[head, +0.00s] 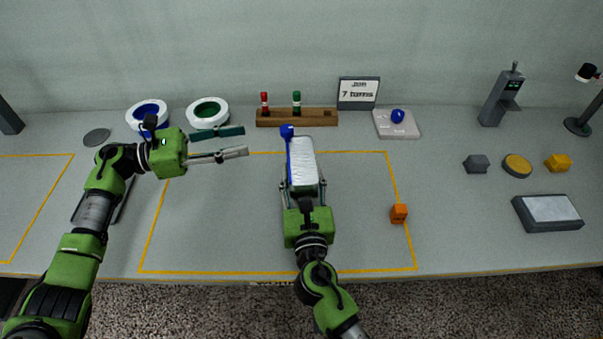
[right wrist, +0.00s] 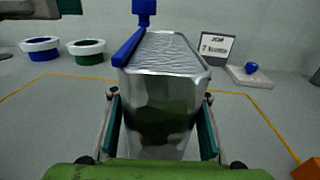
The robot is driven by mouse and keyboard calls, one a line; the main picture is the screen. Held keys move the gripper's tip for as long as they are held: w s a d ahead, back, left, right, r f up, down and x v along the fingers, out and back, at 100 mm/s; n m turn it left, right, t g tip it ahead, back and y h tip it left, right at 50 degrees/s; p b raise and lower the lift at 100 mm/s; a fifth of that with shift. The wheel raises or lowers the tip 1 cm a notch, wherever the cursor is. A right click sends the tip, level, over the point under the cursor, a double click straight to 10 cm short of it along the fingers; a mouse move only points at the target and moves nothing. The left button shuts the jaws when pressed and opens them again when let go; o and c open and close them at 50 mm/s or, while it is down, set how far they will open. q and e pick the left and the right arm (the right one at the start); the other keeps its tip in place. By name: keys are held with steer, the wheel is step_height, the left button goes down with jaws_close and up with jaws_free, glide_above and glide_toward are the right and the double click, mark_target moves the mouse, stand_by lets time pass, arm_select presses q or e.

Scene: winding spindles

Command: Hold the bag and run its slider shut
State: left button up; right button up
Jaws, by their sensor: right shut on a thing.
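The silver bag (head: 303,160) stands inside the marked area, with a pale ribbed top; its shiny front shows in the right wrist view (right wrist: 165,110). A blue strip (right wrist: 128,46) runs along its upper left edge. The blue slider (head: 287,131) sits at the strip's far end and also shows in the right wrist view (right wrist: 144,8). My right gripper (head: 303,187) is shut on the bag, one finger on each side. My left gripper (head: 245,141) is open and empty, left of the bag, fingers pointing towards it. Part of a left finger shows in the right wrist view (right wrist: 38,8).
Behind stand a blue-cored roll (head: 135,118), a green-cored roll (head: 190,116), a wooden rack (head: 275,120) and a sign (head: 358,93). An orange block (head: 398,214) lies right of my right gripper. The yellow-outlined area (head: 215,225) is mostly clear on the left.

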steer(key=o, duration=1.3)
steer(key=shift+c, duration=0.2)
steer(key=shift+s, duration=0.15)
steer(key=s, duration=1.1)
steer(key=shift+s+d, duration=0.4)
steer(key=shift+d, duration=0.05)
